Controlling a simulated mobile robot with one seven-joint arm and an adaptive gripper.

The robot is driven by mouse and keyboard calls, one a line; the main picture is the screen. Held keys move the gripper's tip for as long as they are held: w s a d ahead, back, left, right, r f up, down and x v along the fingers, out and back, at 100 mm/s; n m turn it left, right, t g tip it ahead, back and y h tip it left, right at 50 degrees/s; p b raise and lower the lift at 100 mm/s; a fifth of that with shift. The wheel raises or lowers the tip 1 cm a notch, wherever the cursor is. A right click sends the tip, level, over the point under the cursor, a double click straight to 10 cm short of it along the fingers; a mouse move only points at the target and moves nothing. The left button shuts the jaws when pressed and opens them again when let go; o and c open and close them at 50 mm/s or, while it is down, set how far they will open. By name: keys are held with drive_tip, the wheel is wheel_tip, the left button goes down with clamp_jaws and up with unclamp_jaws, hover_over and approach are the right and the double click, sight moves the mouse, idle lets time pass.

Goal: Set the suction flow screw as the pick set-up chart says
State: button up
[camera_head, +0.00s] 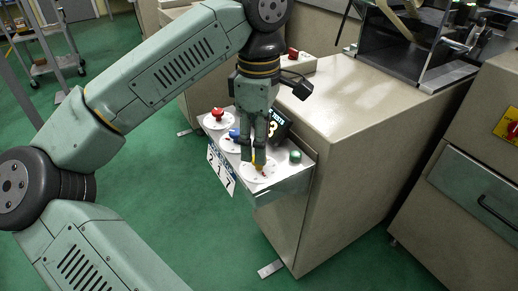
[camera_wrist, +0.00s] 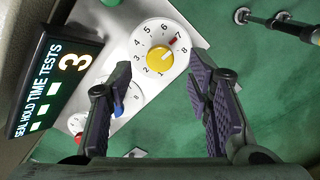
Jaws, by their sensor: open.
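My gripper (camera_head: 254,150) is open, pointing down over the yellow knob at the near end of a control panel. In the wrist view the yellow knob (camera_wrist: 160,58) shows between and beyond the open fingers (camera_wrist: 160,72). It sits on a white dial (camera_wrist: 146,41) numbered 1 to 8, with a red mark (camera_wrist: 173,42) beside the 7. Red (camera_head: 217,114) and blue (camera_head: 234,133) knobs with white dials stand farther along the panel. A white card (camera_head: 221,170) with large digits, seemingly 2, 1, 7, hangs on the panel's front. No suction flow label is readable.
A green button (camera_head: 295,156) is right of the yellow dial. A dark display (camera_wrist: 55,80) reads "SEAL HOLD TIME TESTS" and 3, close to the left finger. The beige machine cabinet (camera_head: 345,150) rises behind the panel. Green floor (camera_head: 170,235) is open in front.

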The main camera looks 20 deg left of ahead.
wheel_tip(320, 180, up, 9)
idle(0.3)
drive_tip(key=shift+f, duration=0.15)
